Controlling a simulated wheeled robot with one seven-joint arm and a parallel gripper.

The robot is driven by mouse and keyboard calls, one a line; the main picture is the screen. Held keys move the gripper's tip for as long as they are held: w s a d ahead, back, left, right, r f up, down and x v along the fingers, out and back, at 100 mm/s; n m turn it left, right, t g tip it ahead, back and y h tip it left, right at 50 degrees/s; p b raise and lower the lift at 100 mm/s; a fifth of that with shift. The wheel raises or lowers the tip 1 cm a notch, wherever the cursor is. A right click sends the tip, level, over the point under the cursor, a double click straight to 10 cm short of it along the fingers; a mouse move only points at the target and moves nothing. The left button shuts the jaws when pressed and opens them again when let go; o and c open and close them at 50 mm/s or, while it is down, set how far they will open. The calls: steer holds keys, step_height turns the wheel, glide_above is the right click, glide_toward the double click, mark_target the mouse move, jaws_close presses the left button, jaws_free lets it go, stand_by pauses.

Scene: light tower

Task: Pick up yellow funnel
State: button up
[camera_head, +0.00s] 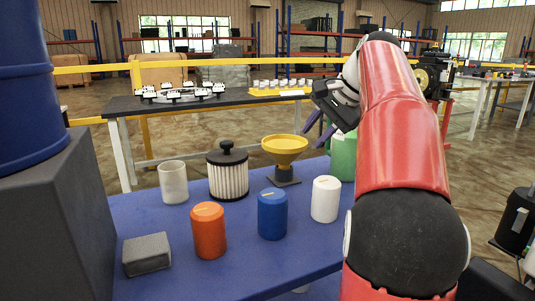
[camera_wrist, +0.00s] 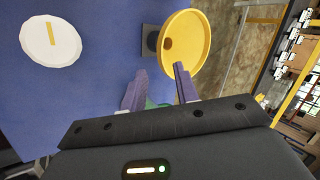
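The yellow funnel (camera_head: 284,148) stands upright on a dark square base (camera_head: 284,177) on the blue table. In the wrist view the funnel (camera_wrist: 190,50) is seen from above as a yellow ring, with its dark base partly showing at its left. My gripper (camera_head: 322,128) is to the right of the funnel and a little above it, over the green container. In the wrist view its two purple fingers (camera_wrist: 158,85) are apart with nothing between them in their grip. The right finger's tip appears close to the funnel's rim; I cannot tell whether they touch.
The blue table (camera_head: 165,245) also holds a green container (camera_head: 343,160), a white canister (camera_head: 325,200), a blue canister (camera_head: 272,217), an orange canister (camera_head: 208,232), a grey block (camera_head: 147,255), a black-lidded filter (camera_head: 228,175) and a pale cup (camera_head: 173,183). A dark stand is at left.

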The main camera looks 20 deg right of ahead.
mark_target(297, 152)
steer(key=b+x, duration=0.2)
steer(key=x, duration=0.6)
steer(key=shift+w+a, duration=0.1)
steer(key=shift+w, duration=0.15)
steer(key=shift+r, duration=0.1)
jaws_close()
